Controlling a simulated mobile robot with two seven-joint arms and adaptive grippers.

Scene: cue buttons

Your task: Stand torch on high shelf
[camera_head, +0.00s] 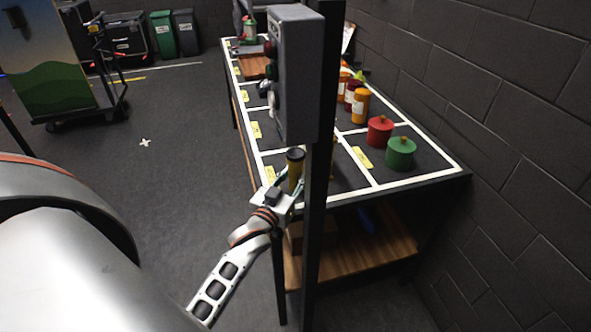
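I cannot tell whether the torch's base touches anything. The table (440,178) has a dark top with white dividing lines, and a wooden lower shelf (345,262) beneath it. No separate high shelf can be made out. My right gripper is not in view.
A dark upright post (318,210) carries a grey box (300,75) close to the torch. A red pot (380,130), a green pot (401,152) and orange bottles (360,106) stand on the table. A block wall borders its right side. Open floor lies left.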

